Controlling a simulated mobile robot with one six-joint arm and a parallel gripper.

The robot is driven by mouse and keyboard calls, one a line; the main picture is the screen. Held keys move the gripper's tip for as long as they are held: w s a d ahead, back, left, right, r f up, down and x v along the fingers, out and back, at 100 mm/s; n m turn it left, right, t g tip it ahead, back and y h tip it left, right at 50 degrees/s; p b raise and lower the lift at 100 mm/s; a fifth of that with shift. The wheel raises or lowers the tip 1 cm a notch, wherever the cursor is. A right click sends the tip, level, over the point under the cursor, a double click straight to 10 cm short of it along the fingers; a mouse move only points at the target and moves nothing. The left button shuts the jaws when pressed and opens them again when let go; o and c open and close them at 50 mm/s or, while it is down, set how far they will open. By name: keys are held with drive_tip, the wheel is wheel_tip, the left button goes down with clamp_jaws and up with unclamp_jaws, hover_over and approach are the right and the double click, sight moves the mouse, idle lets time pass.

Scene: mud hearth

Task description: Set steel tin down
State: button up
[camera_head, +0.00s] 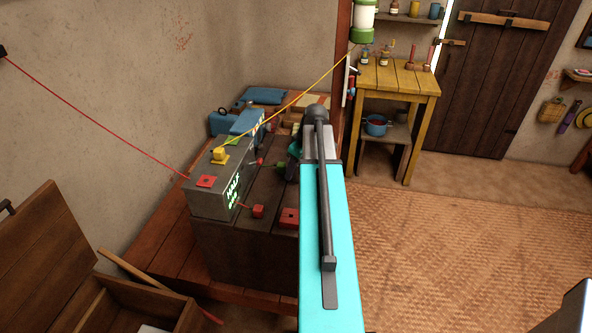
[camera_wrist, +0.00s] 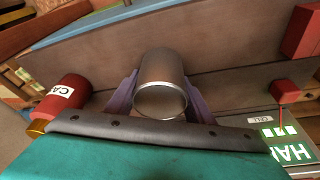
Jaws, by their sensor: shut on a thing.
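The steel tin (camera_wrist: 165,68) is a plain grey cylinder with a bright rim, seen nearly end-on in the middle of the wrist view. My gripper (camera_wrist: 160,98) has its purple fingers on both sides of the tin and is shut on it. Brown wooden planks lie beyond the tin; I cannot tell whether it touches them. In the head view my turquoise arm covers the tin and most of the gripper.
A grey box with a green lit display (camera_head: 233,188) stands on the dark wooden chest (camera_head: 240,250). Red blocks (camera_head: 290,217) lie near it. A red labelled cylinder (camera_wrist: 62,97) is left of the tin. A yellow table (camera_head: 395,78) stands behind; the woven mat (camera_head: 450,260) is clear.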

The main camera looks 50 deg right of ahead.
drive_tip(key=shift+r, duration=0.1)
drive_tip(key=shift+r+b, duration=0.8)
drive_tip(key=shift+r, duration=0.8)
drive_tip(key=s+a+r+b, duration=0.1)
drive_tip(key=s+a+b, duration=0.1)
drive_tip(key=s, duration=1.4)
drive_tip(key=shift+a+r+b, duration=0.15)
drive_tip(key=shift+r+b, duration=0.1)
drive_tip(key=shift+b, duration=0.65)
